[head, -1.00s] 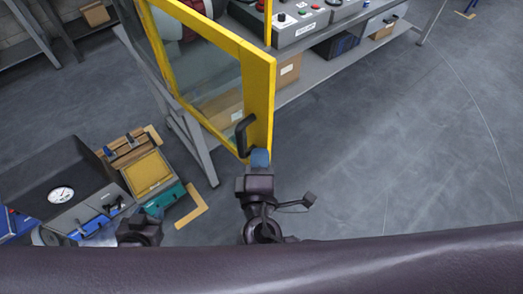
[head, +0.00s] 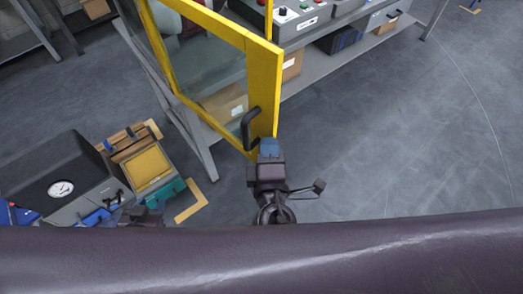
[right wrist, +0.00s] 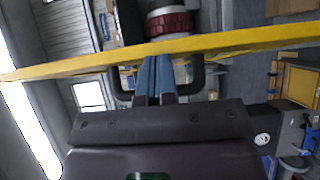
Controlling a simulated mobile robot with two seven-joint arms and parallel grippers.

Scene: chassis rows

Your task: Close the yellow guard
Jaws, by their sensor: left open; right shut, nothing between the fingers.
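The yellow guard (head: 263,85) is a yellow-framed clear panel standing open, its free edge toward me in the head view. A black handle (head: 248,127) sits on its lower free edge. My right gripper (head: 269,147) is shut with nothing held, its blue fingers at the guard's lower edge beside the handle. In the right wrist view, the shut fingers (right wrist: 156,70) reach the yellow frame (right wrist: 230,42) and overlap the black handle (right wrist: 197,78); contact is unclear. My left gripper (head: 147,212) is open at lower left, mostly hidden by my body and away from the guard.
A grey bench (head: 335,55) with a control box (head: 303,20) stands behind the guard, cardboard boxes on its lower shelf. The floor at right is clear.

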